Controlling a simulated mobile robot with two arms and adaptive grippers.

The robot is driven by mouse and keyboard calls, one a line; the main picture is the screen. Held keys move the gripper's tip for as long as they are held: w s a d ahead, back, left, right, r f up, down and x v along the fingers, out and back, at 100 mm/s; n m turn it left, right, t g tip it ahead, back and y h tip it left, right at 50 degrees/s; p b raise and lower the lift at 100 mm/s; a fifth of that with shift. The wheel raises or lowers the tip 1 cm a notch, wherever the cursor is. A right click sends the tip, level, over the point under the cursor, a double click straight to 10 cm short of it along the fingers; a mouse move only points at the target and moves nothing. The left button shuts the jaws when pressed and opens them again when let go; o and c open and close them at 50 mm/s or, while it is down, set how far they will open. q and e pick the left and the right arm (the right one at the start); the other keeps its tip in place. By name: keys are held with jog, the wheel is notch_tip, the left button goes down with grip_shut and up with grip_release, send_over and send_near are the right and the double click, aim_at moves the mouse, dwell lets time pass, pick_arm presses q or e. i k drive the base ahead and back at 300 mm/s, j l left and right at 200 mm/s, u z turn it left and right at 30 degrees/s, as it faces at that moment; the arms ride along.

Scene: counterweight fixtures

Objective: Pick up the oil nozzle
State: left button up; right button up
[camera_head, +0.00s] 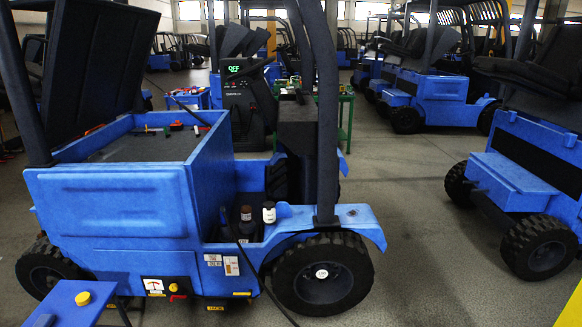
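I cannot pick out the oil nozzle with certainty. A thin black hose (258,277) runs up from the floor along the side of the near blue forklift (120,208). Its upper end is at the step recess, where a dark bottle (246,213) and a white bottle with a dark cap (269,212) stand. The detail at that end is too small to tell. Another thin black line (183,103) crosses above the open battery bay of the forklift. Neither of my grippers is in view.
The forklift's lid (100,65) is raised. A green-framed cart (348,115) stands behind. Another blue forklift (520,170) is at the right. The grey floor (425,240) between the forklifts is clear.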

aim_at(223, 224)
jog(key=i+u, duration=0.1)
jog(key=i, duration=0.6)
jog(key=i+l, duration=0.15)
jog(key=i, duration=0.6)
jog(key=i+l+u, duration=0.15)
jog(key=i, duration=0.55)
